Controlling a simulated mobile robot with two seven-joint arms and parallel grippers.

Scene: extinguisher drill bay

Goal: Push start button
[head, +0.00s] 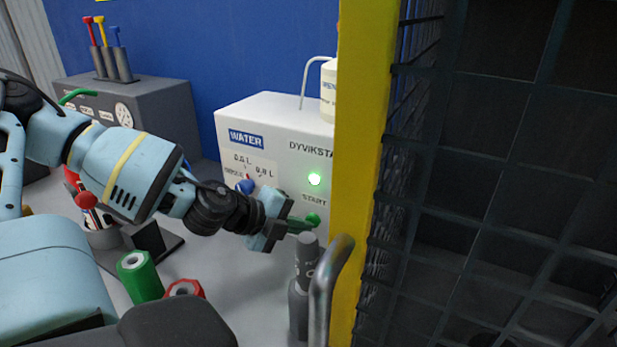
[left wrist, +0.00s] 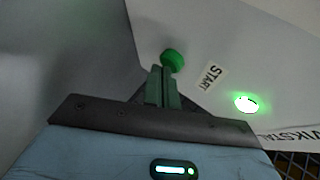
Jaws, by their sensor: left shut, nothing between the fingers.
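The green start button (head: 313,218) is on the front of the white station box (head: 275,112), beside the word START. It also shows in the left wrist view (left wrist: 173,61), just beyond my fingertips. My left gripper (head: 296,224) is shut and empty, its fingers pointing at the button. In the left wrist view the fingertips (left wrist: 162,72) overlap the button's lower edge; I cannot tell whether they touch it. A round green lamp (head: 314,179) glows above the button, and it is bright in the left wrist view (left wrist: 245,103). My right gripper is not in view.
A yellow post (head: 362,150) and dark mesh cage (head: 500,160) stand close on the right. A grey cylinder (head: 300,300) and metal handle (head: 325,285) are below the button. Green (head: 140,277) and red (head: 185,288) hollow pieces lie at lower left. A grey cabinet (head: 150,95) stands behind.

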